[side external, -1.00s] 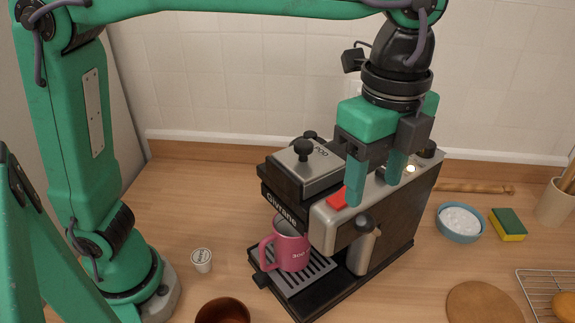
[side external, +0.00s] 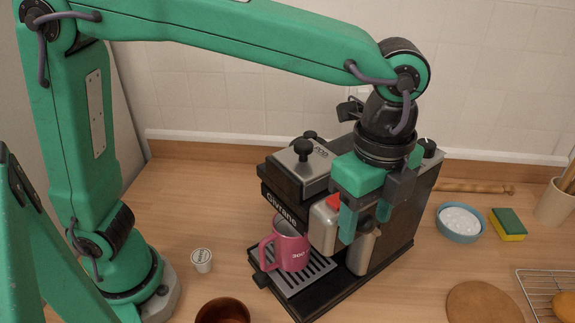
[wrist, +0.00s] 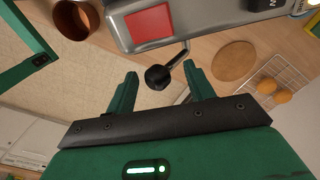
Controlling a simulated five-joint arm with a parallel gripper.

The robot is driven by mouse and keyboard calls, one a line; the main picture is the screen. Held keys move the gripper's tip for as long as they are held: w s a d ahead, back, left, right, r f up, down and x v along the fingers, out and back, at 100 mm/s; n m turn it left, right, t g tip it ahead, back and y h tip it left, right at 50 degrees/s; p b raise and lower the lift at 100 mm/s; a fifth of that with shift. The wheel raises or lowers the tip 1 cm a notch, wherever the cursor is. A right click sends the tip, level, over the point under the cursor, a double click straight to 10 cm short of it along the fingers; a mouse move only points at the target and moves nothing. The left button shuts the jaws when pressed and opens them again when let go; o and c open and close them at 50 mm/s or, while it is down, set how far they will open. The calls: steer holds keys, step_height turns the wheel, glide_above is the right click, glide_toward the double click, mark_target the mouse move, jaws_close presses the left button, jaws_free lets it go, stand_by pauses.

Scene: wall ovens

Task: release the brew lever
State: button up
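The brew lever (wrist: 158,77) shows in the wrist view as a short dark arm with a round black knob, sticking out from the coffee machine (side external: 400,215). My gripper (wrist: 160,70) is open, with one green finger on each side of the knob and visible gaps between. In the side view my gripper (side external: 366,226) is down at the machine's near front corner, and its fingers mostly hide the lever. A pink mug (side external: 290,247) stands upright on the drip tray (side external: 318,270), left of my gripper.
A pod (side external: 201,260) and a brown bowl (side external: 222,311) are at left and front. A blue bowl (side external: 460,222), sponge (side external: 508,224), round board (side external: 482,304) and wire rack (side external: 540,290) are at right.

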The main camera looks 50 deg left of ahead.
jaws_close()
steer(key=shift+w+g+y, duration=0.4)
stand_by(0.4)
steer(key=shift+o, duration=0.2)
jaws_free()
steer(key=shift+r, duration=0.35)
step_height(320, 180, up, 7)
steer(key=shift+w+d+r, duration=0.2)
steer(key=shift+w, duration=0.1)
